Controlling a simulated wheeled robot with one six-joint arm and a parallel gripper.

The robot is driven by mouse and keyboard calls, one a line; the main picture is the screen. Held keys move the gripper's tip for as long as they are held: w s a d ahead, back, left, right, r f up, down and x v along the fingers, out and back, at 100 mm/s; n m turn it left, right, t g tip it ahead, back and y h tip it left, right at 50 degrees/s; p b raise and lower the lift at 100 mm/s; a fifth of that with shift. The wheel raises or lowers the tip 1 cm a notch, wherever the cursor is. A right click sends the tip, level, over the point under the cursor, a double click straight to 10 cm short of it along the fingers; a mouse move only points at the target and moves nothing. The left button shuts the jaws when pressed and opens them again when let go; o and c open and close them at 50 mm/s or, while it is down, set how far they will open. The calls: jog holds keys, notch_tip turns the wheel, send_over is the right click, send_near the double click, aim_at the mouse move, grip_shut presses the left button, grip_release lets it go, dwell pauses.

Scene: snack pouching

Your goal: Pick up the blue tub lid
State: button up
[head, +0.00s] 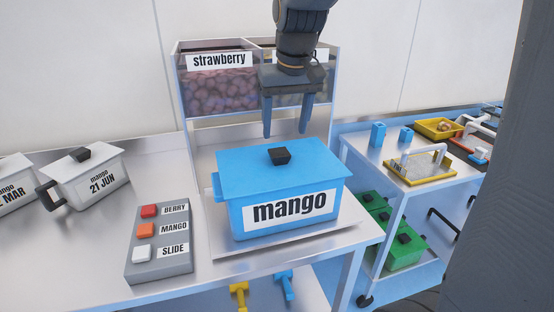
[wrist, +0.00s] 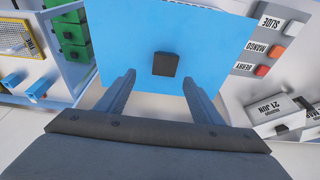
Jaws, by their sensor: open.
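The blue tub lid (head: 283,167) lies flat on the blue tub (head: 237,218), which is labelled mango and stands on a metal tray (head: 228,262). The lid has a black knob (head: 279,155) at its middle. My gripper (head: 287,133) is open and empty, above the lid and apart from the knob. In the wrist view the blue lid (wrist: 130,40) fills the upper middle. Its black knob (wrist: 165,64) shows ahead of my gripper (wrist: 157,78), between the lines of the two spread fingers.
A button box (head: 160,265) stands left of the tub. White tubs (head: 88,188) stand further left. A strawberry bin (head: 220,90) is behind. A side table (head: 365,160) at right holds blue blocks and a yellow-framed sieve (head: 420,168), with green tubs (head: 402,250) below.

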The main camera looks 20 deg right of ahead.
aim_at(279, 152)
jog(key=x, duration=0.2)
jog(key=p+x, duration=0.1)
jog(key=x, duration=0.1)
jog(key=a+p+x, duration=0.1)
jog(key=x, duration=0.1)
jog(key=shift+s+f, duration=0.1)
jog(key=shift+s, duration=0.25)
jog(key=shift+w+f, duration=0.1)
jog(key=shift+f, duration=0.25)
grip_shut()
